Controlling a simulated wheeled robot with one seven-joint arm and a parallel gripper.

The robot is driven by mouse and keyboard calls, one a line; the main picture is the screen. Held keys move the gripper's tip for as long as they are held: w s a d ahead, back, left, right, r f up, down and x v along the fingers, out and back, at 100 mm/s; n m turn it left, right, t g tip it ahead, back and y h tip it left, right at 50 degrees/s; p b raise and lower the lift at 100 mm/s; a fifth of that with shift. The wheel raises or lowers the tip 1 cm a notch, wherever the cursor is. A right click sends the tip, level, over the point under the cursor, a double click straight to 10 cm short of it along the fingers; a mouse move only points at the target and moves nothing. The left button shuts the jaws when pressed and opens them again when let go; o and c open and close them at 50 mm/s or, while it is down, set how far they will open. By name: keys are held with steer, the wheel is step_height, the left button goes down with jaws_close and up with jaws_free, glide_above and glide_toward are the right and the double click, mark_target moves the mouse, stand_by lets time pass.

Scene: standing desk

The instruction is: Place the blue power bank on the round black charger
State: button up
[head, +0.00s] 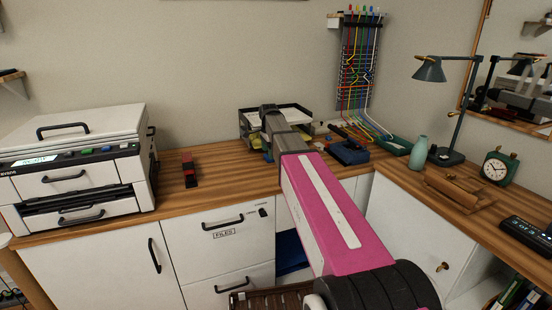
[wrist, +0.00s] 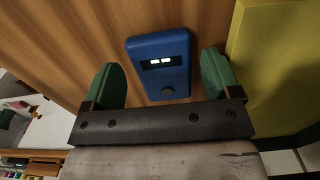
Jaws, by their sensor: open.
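The blue power bank (wrist: 160,75) lies on the wooden desk in the wrist view, with a small lit display and a round button on its face. My gripper (wrist: 162,68) is open, its two green fingers on either side of the power bank with visible gaps, not closed on it. I cannot make out the round black charger in either view.
A yellow block-like thing (wrist: 285,70) stands close to the right finger. A black tray (head: 288,112) is behind my gripper. A dark blue object (head: 350,153) sits to the right, a printer (head: 78,165) at left.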

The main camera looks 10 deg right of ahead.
step_height(320, 180, down, 2)
steer(key=shift+f, duration=0.2)
steer(key=c, duration=0.9)
steer(key=shift+r, duration=0.15)
